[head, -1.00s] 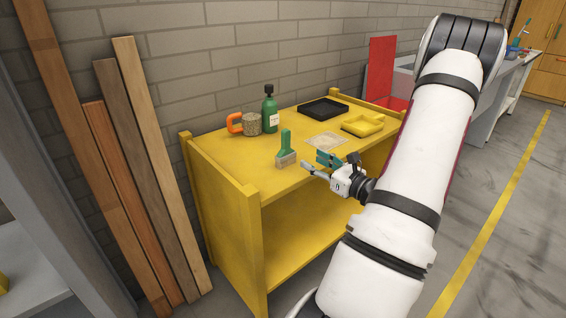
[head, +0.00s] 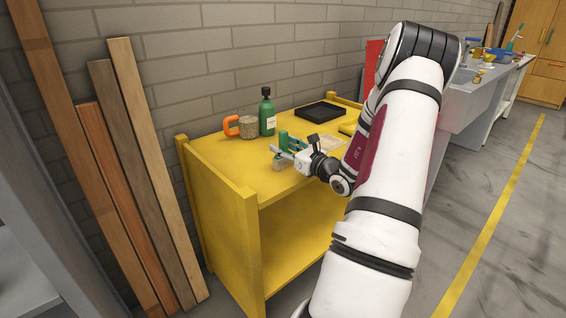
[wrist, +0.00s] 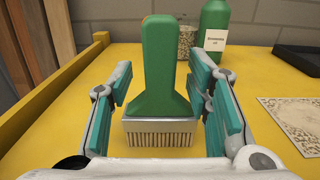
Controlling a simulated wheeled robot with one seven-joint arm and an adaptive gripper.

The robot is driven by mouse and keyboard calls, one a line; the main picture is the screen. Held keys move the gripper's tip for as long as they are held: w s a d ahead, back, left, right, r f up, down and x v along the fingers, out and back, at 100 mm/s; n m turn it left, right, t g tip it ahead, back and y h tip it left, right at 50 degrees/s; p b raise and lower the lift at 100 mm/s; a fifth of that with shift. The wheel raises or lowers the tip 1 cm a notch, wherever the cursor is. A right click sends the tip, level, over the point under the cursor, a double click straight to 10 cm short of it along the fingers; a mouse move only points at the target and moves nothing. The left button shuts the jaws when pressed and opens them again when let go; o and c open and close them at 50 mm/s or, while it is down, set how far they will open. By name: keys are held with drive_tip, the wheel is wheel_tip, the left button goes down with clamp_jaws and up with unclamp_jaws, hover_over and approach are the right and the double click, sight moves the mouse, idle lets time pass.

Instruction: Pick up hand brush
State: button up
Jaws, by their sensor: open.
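The hand brush (wrist: 158,75) has a green handle and pale bristles. It stands upright on the yellow bench top, bristles down. In the wrist view it sits between the two teal-padded fingers of my gripper (wrist: 162,108), with a visible gap on each side. My gripper is open and holds nothing. In the head view my gripper (head: 279,156) is at the brush (head: 283,138) and hides part of it; the handle's top shows above the fingers.
The yellow bench (head: 228,178) has raised side edges. Behind the brush stand a green bottle (head: 267,112) and an orange-handled mug (head: 247,127). A black tray (head: 321,112) lies farther back, and a patterned sheet (wrist: 295,118) lies right of the brush. Wooden planks (head: 150,165) lean on the wall.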

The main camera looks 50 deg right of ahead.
sight(286, 135)
drive_tip(key=shift+w+d, duration=0.1)
drive_tip(key=shift+w, duration=0.15)
clamp_jaws()
drive_tip(key=shift+r, duration=0.15)
drive_tip(key=shift+r, duration=0.3)
drive_tip(key=r, duration=0.1)
drive_tip(key=r+p, duration=0.1)
drive_tip(key=r, duration=0.1)
drive_tip(key=shift+s, duration=0.25)
drive_tip(key=d+r+p+v, duration=0.1)
drive_tip(key=d+p+v, duration=0.1)
drive_tip(key=v, duration=1.3)
drive_tip(key=shift+s+d+p, duration=0.4)
drive_tip(key=shift+s+d, duration=0.1)
drive_tip(key=shift+d, duration=0.2)
drive_tip(key=shift+r, duration=0.1)
